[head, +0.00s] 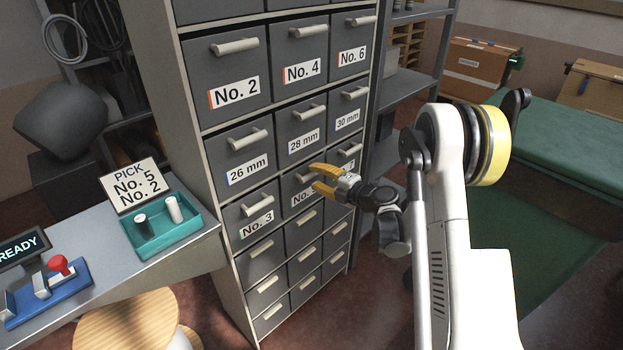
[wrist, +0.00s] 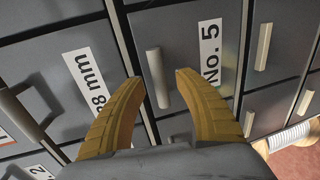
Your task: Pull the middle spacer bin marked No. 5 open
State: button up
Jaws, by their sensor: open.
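The middle bin marked No. 5 (wrist: 181,35) is a dark grey drawer front with a pale bar handle (wrist: 158,78) and a white label (wrist: 211,50). It is shut. In the head view, my gripper hides much of the No. 5 bin (head: 289,190), leaving only part of its label visible. My gripper (head: 314,178) is open, with yellow fingers, in front of this bin. In the wrist view, the handle appears between the fingertips of my gripper (wrist: 158,79). I cannot tell whether they touch it.
Other shut bins surround it, including 28 mm (head: 303,140) above and No. 3 (head: 256,222) at left. A desk (head: 75,240) holds a pick sign (head: 133,186) and a teal tray (head: 160,243). A green bench (head: 560,140) stands at right.

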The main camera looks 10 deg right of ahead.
jog(key=shift+x, duration=1.2)
grip_shut()
